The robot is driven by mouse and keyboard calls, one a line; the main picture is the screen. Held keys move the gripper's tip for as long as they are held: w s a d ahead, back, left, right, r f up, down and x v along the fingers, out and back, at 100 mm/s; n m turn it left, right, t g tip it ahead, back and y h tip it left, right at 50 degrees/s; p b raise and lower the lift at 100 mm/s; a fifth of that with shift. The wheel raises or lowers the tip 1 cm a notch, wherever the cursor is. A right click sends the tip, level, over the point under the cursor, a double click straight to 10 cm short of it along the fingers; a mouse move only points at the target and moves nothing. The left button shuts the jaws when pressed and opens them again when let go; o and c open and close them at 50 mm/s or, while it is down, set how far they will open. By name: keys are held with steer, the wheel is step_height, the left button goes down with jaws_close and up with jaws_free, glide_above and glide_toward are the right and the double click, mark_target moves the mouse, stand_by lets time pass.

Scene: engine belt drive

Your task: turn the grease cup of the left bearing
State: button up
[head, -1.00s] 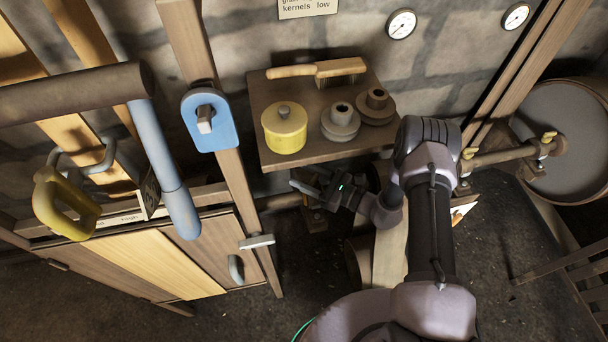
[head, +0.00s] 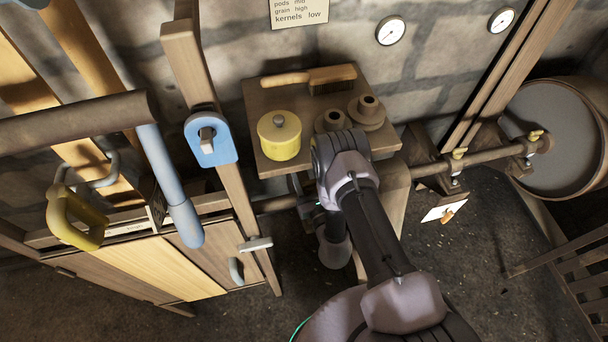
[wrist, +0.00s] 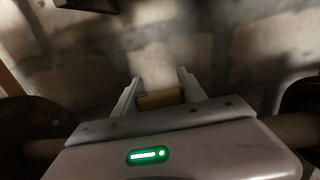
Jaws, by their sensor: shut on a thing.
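In the wrist view my gripper (wrist: 159,88) has its two pale fingers on either side of a small brass-brown block, which looks like the grease cup (wrist: 160,99) of the left bearing. It is shut on it. The wall lies beyond the fingertips. In the head view my arm covers most of the gripper and the cup; only a small green light on my wrist shows, below the shelf by the shaft (head: 274,203).
A post with a blue bracket (head: 210,139) stands at left, beside a cabinet (head: 150,265). A large drum (head: 560,135) is at right.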

steer(key=shift+d+m+h, duration=0.15)
steer(key=shift+m+h, duration=0.35)
steer(key=shift+h, duration=0.3)
steer(key=o, duration=1.4)
steer(key=shift+c, duration=0.2)
